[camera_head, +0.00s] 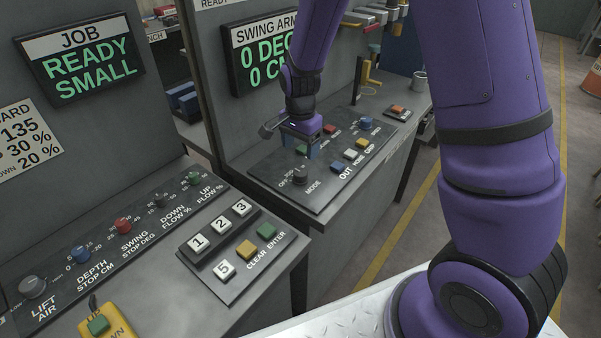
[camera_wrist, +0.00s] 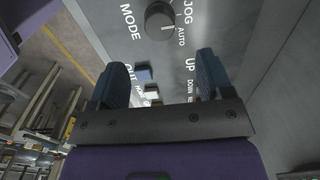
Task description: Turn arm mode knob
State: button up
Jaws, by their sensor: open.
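The black mode knob (camera_head: 299,175) stands on the dark panel of the swing arm console, with "MODE" printed beside it and "OFF" and "JOG" marks near it. In the wrist view the knob (camera_wrist: 160,20) shows at the top with "JOG" and "AUTO" beside it. It lies ahead of my gripper, between the lines of its two fingers but beyond their tips. My gripper (camera_wrist: 164,72) is open and empty, with its blue finger pads wide apart. In the head view my gripper (camera_head: 301,142) hangs over the panel, up and to the right of the knob, and hides some controls there.
A nearer console (camera_head: 130,240) has several knobs and a keypad. A display (camera_head: 262,50) stands behind.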

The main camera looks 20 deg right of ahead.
aim_at(301, 172)
notch_tip(301, 172, down, 10)
jog(key=shift+r, duration=0.2)
dwell(0.3)
jog(key=c, duration=0.9)
